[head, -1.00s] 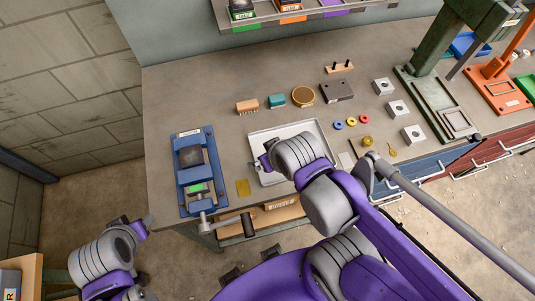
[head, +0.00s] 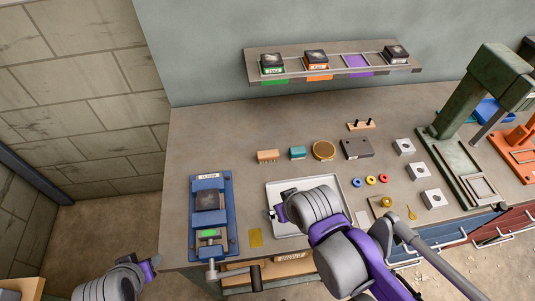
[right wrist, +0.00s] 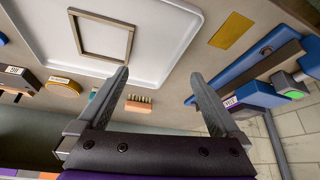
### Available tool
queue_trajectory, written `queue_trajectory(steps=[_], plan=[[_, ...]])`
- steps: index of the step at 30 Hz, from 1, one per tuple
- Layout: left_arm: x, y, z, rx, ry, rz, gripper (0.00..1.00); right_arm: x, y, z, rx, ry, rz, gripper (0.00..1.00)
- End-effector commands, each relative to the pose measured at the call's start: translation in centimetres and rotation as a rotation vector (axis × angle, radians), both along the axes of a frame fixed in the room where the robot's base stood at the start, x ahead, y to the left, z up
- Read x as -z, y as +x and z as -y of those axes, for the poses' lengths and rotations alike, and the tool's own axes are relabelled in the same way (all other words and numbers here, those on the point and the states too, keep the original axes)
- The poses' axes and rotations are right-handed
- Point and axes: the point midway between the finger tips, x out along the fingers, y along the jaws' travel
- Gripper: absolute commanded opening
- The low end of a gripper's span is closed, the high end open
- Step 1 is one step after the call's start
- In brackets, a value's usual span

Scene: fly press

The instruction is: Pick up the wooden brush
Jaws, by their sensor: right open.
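The wooden brush (head: 268,156) lies on the bench behind the white tray, left of a teal block, its bristles facing the front. It also shows in the right wrist view (right wrist: 138,104), small between my fingers and some way beyond them. My right gripper (right wrist: 160,76) is open and empty. In the head view my right gripper (head: 272,213) is over the tray's left edge, in front of the brush and apart from it. My left gripper (head: 150,268) is low at the left, off the bench; its fingers are unclear.
The white tray (head: 273,190) holds a square frame (right wrist: 78,32). The teal block (head: 297,153), round brass dish (head: 323,151) and dark block (head: 357,149) stand right of the brush.

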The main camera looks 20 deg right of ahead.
Motion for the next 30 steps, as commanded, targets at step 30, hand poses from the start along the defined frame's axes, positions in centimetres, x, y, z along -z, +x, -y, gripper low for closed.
queue_trajectory(steps=[30], plan=[[0.8,-0.3,0.0,0.0,0.0,-0.007,0.5,-5.4,17.9,4.3,0.245,0.046,-0.368,1.0]])
